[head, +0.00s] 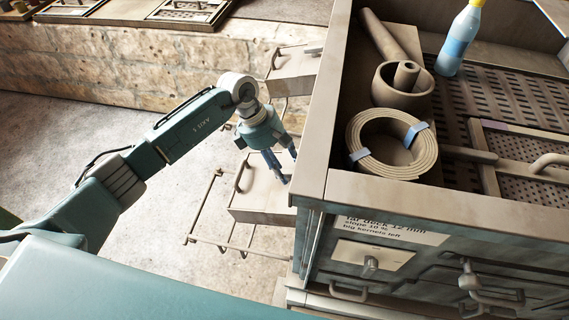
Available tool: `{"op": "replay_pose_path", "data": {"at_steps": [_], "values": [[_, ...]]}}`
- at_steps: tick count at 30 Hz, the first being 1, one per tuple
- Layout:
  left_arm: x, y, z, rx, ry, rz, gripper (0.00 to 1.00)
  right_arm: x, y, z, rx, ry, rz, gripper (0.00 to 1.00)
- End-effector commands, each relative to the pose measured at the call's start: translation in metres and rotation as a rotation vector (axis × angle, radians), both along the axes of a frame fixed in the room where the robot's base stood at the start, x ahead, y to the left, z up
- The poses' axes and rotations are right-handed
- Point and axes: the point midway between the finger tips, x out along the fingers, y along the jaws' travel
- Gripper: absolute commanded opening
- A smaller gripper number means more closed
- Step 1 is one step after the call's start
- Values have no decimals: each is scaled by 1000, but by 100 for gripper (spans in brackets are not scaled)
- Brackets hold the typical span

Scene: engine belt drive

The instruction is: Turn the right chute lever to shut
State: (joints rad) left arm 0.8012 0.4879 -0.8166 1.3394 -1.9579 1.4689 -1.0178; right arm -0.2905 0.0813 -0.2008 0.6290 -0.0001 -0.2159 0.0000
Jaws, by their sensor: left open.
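Two pale box-like chutes stick out from the left side of the machine. The nearer chute (262,204) is at the picture's middle, and the farther chute (294,68) is above it. A dark lever-like piece shows on top of the farther chute. My left gripper (286,170) is open, fingers pointing down, over or at the top of the nearer chute. I cannot tell which chute is the right one. My right gripper is not in view.
The machine's raised rim (450,190) stands close right of my left gripper. On its deck are a rolled belt (365,135), a mortar (392,98) and a blue bottle (458,42). A stone wall (120,65) runs behind.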

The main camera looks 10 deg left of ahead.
Motion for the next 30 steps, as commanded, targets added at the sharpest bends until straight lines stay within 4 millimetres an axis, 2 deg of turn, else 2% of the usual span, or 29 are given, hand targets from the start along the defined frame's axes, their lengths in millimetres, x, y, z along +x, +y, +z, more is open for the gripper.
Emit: {"op": "replay_pose_path", "data": {"at_steps": [8,12,15,23,30], "values": [[0,0,-2,1,0,1,44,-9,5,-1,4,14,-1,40],[0,0,-1,1,0,1,16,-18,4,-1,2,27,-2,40],[0,0,-1,1,0,1,0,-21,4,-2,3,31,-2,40],[0,0,-1,1,5,16,0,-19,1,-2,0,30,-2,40],[0,2,-2,3,32,116,0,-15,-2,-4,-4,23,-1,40]]}}
